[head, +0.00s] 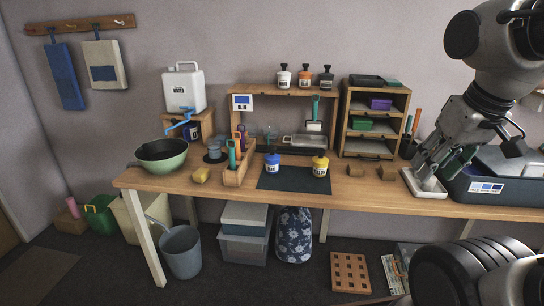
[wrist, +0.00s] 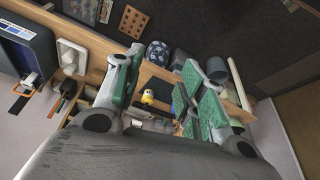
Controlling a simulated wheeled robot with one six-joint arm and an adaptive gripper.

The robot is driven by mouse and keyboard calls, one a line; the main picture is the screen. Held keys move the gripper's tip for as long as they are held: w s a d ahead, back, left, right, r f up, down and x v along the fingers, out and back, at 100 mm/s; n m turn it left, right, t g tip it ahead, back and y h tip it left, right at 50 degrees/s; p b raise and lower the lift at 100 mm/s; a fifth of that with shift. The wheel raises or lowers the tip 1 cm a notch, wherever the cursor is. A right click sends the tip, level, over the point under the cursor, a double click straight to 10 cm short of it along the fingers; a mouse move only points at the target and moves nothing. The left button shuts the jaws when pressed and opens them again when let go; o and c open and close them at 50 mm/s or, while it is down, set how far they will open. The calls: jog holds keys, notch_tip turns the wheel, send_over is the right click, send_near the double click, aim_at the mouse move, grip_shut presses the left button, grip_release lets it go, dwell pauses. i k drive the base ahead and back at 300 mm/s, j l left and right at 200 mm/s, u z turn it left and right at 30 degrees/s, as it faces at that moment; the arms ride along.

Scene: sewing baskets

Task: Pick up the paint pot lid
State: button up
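A blue paint pot (head: 272,164) and a yellow paint pot (head: 320,168) stand upright on a dark mat (head: 290,182). My gripper (head: 440,166) is at the right of the bench, in front of the blue-grey bin. In the wrist view my gripper (wrist: 160,75) has its green-padded fingers spread, with nothing held between them.
A white tray (head: 409,180) lies below my gripper beside the blue-grey bin (head: 505,192). Several more knobbed pots stand on the riser shelf (head: 260,92). A wooden caddy (head: 238,173) and green bowl (head: 162,155) are at left. Brown blocks (head: 356,170) sit between mat and tray.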

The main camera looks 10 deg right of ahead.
aim_at(272, 155)
jog(key=i+j+z, duration=0.15)
jog(key=i+j, duration=0.2)
jog(key=i+j+z, duration=0.1)
jog(key=i+j, duration=0.2)
jog(key=i+j+z, duration=0.15)
jog(key=i+j, duration=0.15)
jog(key=j, duration=0.2)
jog(key=i+j+z, duration=0.1)
jog(key=i+j, duration=0.15)
jog(key=j, duration=0.2)
